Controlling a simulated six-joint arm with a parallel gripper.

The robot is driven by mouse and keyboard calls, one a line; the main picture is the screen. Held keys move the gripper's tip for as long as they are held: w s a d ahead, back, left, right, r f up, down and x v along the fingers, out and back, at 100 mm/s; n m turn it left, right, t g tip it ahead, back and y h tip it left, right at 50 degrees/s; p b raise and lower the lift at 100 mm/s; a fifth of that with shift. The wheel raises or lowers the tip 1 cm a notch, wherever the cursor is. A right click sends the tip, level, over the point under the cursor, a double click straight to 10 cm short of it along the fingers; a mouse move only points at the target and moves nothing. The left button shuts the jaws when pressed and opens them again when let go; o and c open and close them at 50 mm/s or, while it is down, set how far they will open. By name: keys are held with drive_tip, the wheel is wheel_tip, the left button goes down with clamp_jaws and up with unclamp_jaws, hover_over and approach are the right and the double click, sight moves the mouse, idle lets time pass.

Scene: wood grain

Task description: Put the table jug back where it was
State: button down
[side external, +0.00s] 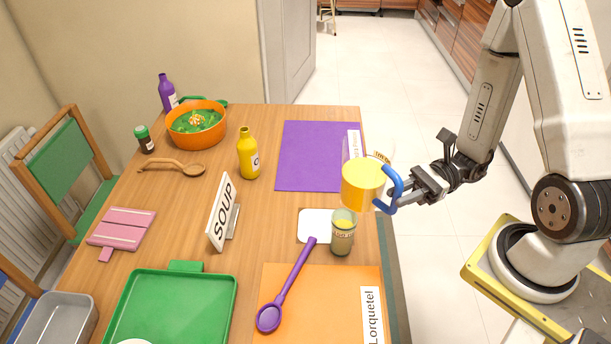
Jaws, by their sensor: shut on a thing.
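The table jug (362,186) is a clear jug with yellow-orange liquid and a blue handle (394,190). It is at the right side of the table, in front of the near right corner of the purple mat (310,157) in the picture. My gripper (402,190) is shut on the blue handle from the right. The jug looks tilted toward the camera, with its upper part toward the back; whether it touches the table I cannot tell. A white square coaster (312,226) lies below and left of the jug.
A purple spoon (287,285) lies across the orange mat (330,280). A SOUP sign (221,213), yellow bottle (248,155) and orange bowl (197,135) stand further left. Bare wood lies left of the coaster.

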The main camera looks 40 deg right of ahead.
sight(384, 185)
drive_tip(key=shift+w+d+f+m+t+h, duration=0.45)
drive_tip(key=shift+w+m+t+h, duration=0.45)
drive_tip(key=shift+t, duration=0.45)
drive_tip(key=shift+w+d+f+m+t+h, duration=0.35)
drive_tip(key=shift+w+f+m+t+h, duration=0.3)
drive_tip(key=shift+m+t, duration=0.55)
drive_tip(key=shift+w+d+f+m+t+h, duration=0.4)
drive_tip(key=shift+w+m+t+h, duration=0.45)
drive_tip(key=shift+t, duration=0.6)
drive_tip(key=shift+w, duration=0.1)
drive_tip(key=w+f, duration=0.1)
drive_tip(key=w, duration=0.2)
drive_tip(key=w+f, duration=0.1)
drive_tip(key=w, duration=0.2)
drive_tip(key=w+f, duration=0.2)
drive_tip(key=w, duration=0.1)
drive_tip(key=shift+a, duration=0.15)
drive_tip(key=w+f, duration=0.4)
drive_tip(key=f, duration=0.1)
drive_tip(key=shift+w+f, duration=0.2)
drive_tip(key=shift+w, duration=0.05)
drive_tip(key=shift+f, duration=0.1)
